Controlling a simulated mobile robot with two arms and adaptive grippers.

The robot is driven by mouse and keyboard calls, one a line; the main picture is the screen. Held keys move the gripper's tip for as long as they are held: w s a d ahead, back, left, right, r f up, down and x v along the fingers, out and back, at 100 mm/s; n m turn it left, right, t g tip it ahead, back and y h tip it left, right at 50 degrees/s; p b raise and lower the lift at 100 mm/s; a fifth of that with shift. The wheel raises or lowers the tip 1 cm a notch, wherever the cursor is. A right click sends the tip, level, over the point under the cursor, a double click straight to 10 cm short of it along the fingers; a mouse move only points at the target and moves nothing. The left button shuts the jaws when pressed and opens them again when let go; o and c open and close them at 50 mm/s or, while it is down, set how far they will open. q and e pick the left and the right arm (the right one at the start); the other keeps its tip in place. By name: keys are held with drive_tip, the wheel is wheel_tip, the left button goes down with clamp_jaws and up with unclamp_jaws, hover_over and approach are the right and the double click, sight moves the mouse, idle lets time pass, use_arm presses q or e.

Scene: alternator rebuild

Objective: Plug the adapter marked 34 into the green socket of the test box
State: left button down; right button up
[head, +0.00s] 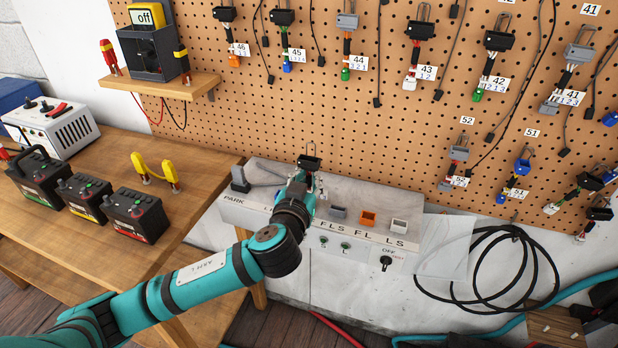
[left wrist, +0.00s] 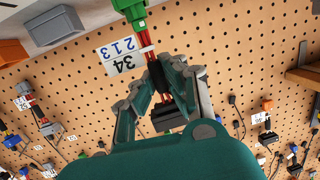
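My left gripper (head: 306,182) is over the grey test box (head: 262,207). In the left wrist view its fingers (left wrist: 165,84) are closed around the red wires of the adapter marked 34. The adapter's white tag (left wrist: 122,55) reads 34 and 2 1 3. Its green plug (left wrist: 133,10) points away from the fingers at the top of that view, and its black connector (left wrist: 168,118) is between the finger links. In the head view the black connector (head: 309,161) sticks up above the gripper. I cannot make out the green socket; my gripper covers part of the box.
Grey (head: 338,212), orange (head: 368,218) and white (head: 399,226) sockets stand right of the gripper on the box. A lever (head: 240,178) stands at its left end. A pegboard (head: 390,130) with hanging adapters rises behind. Batteries (head: 135,214) stand on the wooden bench.

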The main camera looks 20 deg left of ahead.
use_arm(q)
drive_tip(key=c, duration=1.4)
unclamp_jaws()
drive_tip(key=s+r, duration=0.1)
drive_tip(key=s, duration=1.1)
drive_tip(key=shift+d+r, duration=0.35)
drive_tip(key=shift+w, duration=0.1)
